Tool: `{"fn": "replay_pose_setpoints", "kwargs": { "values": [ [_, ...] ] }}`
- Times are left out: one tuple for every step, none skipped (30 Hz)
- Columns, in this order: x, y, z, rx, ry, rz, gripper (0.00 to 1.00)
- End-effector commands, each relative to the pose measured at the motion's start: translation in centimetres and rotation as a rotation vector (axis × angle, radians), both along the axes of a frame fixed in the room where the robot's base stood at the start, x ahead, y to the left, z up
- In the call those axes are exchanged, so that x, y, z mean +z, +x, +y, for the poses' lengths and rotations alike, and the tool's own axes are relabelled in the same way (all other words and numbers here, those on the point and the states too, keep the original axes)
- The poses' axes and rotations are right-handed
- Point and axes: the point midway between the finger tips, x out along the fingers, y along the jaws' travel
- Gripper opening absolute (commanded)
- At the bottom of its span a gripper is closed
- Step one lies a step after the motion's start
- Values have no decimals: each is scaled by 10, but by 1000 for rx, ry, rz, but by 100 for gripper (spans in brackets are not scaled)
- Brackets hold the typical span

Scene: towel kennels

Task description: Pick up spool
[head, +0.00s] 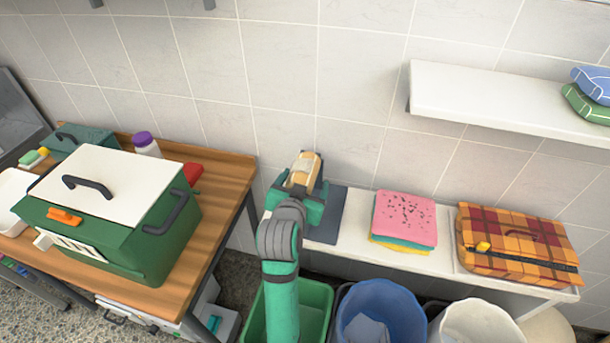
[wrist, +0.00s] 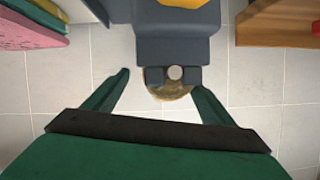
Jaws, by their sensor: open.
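A tan and cream rounded thing, which looks like the spool (head: 303,170), shows at my gripper (head: 299,196) in the head view, at the left end of the white bench. Its lower part is hidden by the gripper. In the wrist view, a tan curved edge (wrist: 170,93) shows between the two green fingers of my gripper (wrist: 160,82), partly covered by a dark grey block (wrist: 172,48) with a pale round end. The fingers stand apart with gaps on both sides. I cannot tell whether either touches it.
Folded towels (head: 404,218) and a plaid case (head: 515,243) lie on the white bench (head: 364,243) to the right. A green box with a white lid (head: 105,180) stands on the wooden table (head: 215,155) at left. Bins, including a blue one (head: 367,312), stand in front. A shelf (head: 500,100) hangs above.

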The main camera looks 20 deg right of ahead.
Motion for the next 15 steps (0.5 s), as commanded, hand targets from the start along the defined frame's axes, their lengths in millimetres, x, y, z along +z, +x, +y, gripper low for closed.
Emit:
{"fn": "replay_pose_setpoints", "kwargs": {
  "values": [
    [-2,8,0,5,2,2,77],
    [-3,12,-1,5,2,1,77],
    [-5,18,-2,7,1,1,77],
    [-6,22,-3,8,1,2,77],
    [-8,25,-4,9,2,2,77],
    [-10,28,-6,10,2,2,77],
    [-11,31,-7,10,1,1,77],
    [-12,33,-8,11,1,1,77],
    [-13,35,-9,11,0,1,77],
    [-13,36,-9,12,1,2,77],
    [-14,36,-10,11,0,1,77],
    [-14,36,-10,11,0,1,77],
    [-14,36,-11,10,1,1,77],
    [-14,36,-11,10,1,1,77],
    [-14,36,-12,9,0,2,77]
  ]
}}
